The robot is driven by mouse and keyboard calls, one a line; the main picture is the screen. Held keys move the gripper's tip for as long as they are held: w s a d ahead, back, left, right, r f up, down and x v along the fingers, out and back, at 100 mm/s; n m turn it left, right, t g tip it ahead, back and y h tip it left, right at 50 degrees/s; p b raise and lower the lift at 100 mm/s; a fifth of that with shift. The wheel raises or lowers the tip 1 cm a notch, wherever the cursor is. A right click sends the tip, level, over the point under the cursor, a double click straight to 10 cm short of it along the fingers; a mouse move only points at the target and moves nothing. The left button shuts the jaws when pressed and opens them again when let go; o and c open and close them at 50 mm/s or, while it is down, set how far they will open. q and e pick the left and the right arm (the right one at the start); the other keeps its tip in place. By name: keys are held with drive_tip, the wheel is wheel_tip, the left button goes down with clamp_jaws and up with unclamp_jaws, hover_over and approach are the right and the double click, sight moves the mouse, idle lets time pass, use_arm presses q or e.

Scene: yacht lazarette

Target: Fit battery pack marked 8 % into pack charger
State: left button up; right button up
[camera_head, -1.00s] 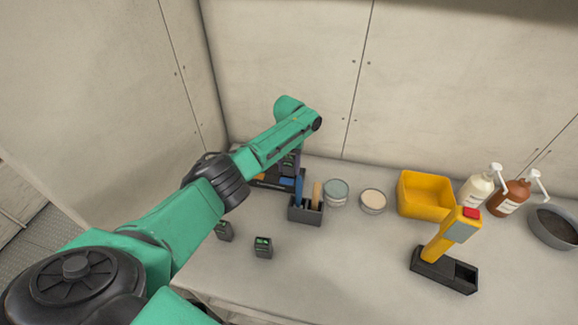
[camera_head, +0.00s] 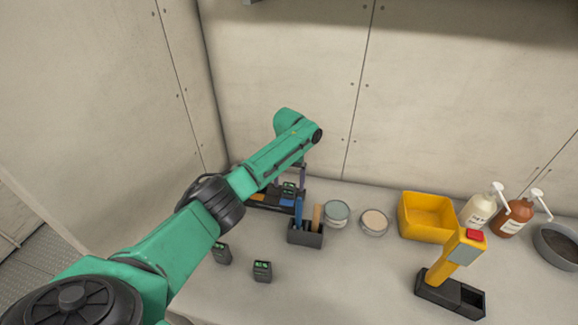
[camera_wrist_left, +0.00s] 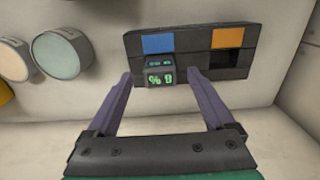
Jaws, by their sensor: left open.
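The pack charger (camera_wrist_left: 190,42) is a dark block with a blue patch and an orange patch; it also shows at the back of the table in the head view (camera_head: 262,204). A dark battery pack (camera_wrist_left: 160,76) with green lit marks, reading 8 % upside down, stands in the bay by the blue patch. How deep it sits I cannot tell. It shows small in the head view (camera_head: 288,188). My left gripper (camera_wrist_left: 160,76) is open, its purple fingers apart on either side of the pack without visible contact. My right gripper is not in view.
The charger's bay by the orange patch (camera_wrist_left: 227,37) is empty. Two more packs stand at the front left, one (camera_head: 222,253) beside the other (camera_head: 263,271). A dark tool holder (camera_head: 305,236), round tins (camera_head: 337,211), a yellow bin (camera_head: 427,215) and a yellow device (camera_head: 455,262) stand to the right.

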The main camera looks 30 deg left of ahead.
sight(289, 185)
use_arm(q)
wheel_tip(289, 185, up, 11)
drive_tip(key=b, duration=0.2)
idle(0.4)
